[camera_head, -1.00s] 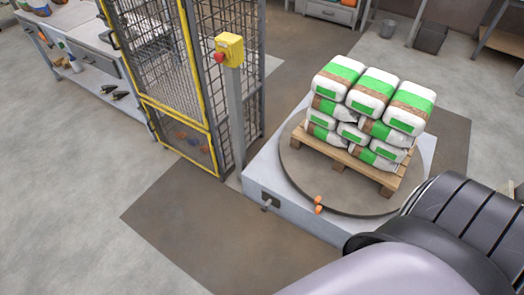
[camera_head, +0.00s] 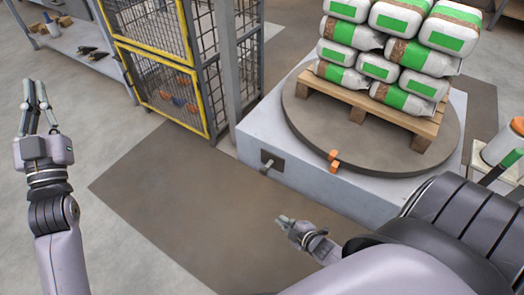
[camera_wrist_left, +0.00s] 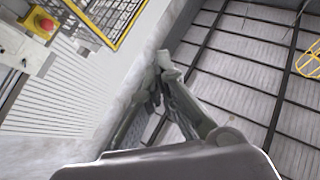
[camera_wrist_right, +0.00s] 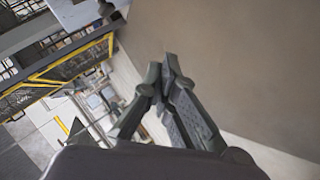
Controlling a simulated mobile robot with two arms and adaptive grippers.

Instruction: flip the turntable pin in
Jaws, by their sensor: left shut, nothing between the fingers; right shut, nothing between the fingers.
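The turntable (camera_head: 375,150) is a round brown disc on a grey base (camera_head: 310,185). A small metal pin (camera_head: 265,170) sticks out from a dark plate on the base's front face. Two orange blocks (camera_head: 334,160) sit at the disc's near edge. My right gripper (camera_head: 282,220) is shut and empty, low in front of the base, below and apart from the pin; its fingers fill the middle of the right wrist view (camera_wrist_right: 168,72). My left gripper (camera_head: 38,95) is shut and empty at the far left, pointing up; its fingers show in the left wrist view (camera_wrist_left: 163,70). The pin is not clear in either wrist view.
A wooden pallet (camera_head: 370,108) with stacked white and green bags (camera_head: 385,55) stands on the turntable. A yellow-framed mesh fence (camera_head: 165,85) and a grey post stand left of the base. A workbench (camera_head: 75,40) is at the back left. The floor between my grippers is clear.

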